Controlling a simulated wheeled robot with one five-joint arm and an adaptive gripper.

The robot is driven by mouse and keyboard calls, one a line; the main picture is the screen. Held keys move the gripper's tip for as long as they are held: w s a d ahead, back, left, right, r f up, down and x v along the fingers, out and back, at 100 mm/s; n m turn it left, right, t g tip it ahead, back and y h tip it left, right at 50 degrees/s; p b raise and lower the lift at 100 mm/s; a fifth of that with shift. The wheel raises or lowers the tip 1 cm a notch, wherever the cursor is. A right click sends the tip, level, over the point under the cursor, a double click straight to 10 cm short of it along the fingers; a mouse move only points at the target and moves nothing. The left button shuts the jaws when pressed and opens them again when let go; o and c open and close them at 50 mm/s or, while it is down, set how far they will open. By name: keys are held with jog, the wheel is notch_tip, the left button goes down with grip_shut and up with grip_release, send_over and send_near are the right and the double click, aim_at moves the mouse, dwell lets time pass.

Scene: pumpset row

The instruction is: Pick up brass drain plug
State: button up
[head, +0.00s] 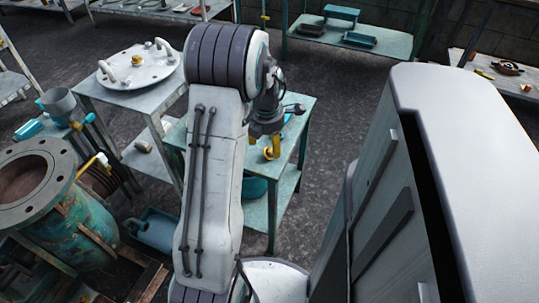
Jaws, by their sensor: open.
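My gripper (269,147) hangs at the end of my arm, over the small teal-edged table (287,193) in the middle of the head view. Its end is small, dark and yellow, partly behind my arm; it is open, and I see nothing held in it. I cannot clearly make out the brass drain plug. A small brass-coloured piece (137,60) sits on a round pale plate (115,70) on the table to the left, apart from my gripper; I cannot tell if it is the plug. My arm hides part of the middle table's top.
A back table (375,42) holds teal trays. A shelf at far right (500,82) holds small parts. Dark floor (335,110) lies open between.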

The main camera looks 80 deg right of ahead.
aim_at(269, 149)
jog(key=shift+d+f+b, duration=0.2)
jog(key=shift+f+b, duration=0.9)
jog(key=shift+f, duration=0.15)
jog(key=shift+d+f+b, duration=0.2)
jog(key=shift+f+b, duration=0.9)
jog(key=shift+f, duration=0.15)
jog(key=shift+o, duration=0.3)
grip_shut()
